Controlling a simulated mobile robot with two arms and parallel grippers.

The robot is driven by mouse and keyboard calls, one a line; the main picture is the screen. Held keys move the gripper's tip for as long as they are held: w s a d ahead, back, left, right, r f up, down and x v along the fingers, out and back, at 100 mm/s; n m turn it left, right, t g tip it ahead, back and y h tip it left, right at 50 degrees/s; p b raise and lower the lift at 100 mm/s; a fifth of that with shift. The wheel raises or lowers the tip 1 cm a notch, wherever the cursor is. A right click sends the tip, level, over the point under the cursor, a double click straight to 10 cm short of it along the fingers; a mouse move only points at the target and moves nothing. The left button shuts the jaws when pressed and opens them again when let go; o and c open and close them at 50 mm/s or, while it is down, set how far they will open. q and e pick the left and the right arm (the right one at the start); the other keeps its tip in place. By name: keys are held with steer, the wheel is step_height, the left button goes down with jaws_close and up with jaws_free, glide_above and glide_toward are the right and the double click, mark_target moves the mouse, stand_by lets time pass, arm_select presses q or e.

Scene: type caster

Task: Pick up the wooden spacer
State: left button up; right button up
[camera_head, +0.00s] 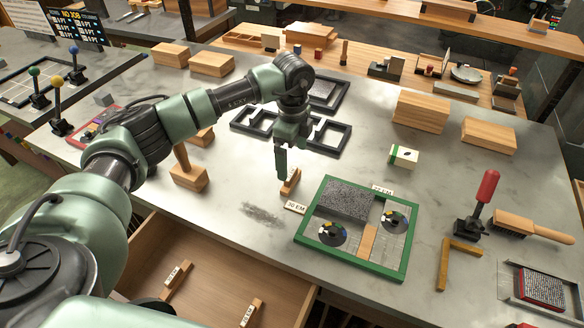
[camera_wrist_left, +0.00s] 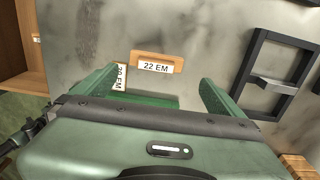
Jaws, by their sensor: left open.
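In the left wrist view the wooden spacer (camera_wrist_left: 172,58) has a white label reading "22 EM". My left gripper (camera_head: 283,172) points down right over the spacer and partly hides it. In the wrist view its green fingers (camera_wrist_left: 160,88) are spread, with the spacer ahead of them and nothing gripped. My right gripper is not in view.
A green-framed tray (camera_head: 408,242) with a grey block and two dials is just right of the spacer. Black frames (camera_head: 335,137) lie behind. An open drawer (camera_head: 215,262) in front holds labelled wooden spacers. A wooden block with handle (camera_head: 188,177) stands left.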

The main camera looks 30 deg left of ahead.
mark_target(291, 174)
arm_select(q)
steer(key=f, duration=0.1)
steer(key=s+f+p, duration=0.1)
steer(key=shift+f+p, duration=0.3)
step_height(291, 174, down, 4)
steer(key=shift+w+r+p, duration=0.1)
steer(key=shift+w+p, duration=0.05)
steer(key=shift+p, duration=0.55)
steer(key=shift+f, duration=0.3)
steer(key=shift+c, duration=1.2)
steer(key=shift+a, duration=0.1)
steer(key=c, duration=0.9)
steer(key=shift+c, duration=0.2)
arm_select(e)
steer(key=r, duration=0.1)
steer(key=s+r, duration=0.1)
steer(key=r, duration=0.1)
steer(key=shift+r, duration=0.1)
arm_select(q)
steer(key=shift+r, duration=0.2)
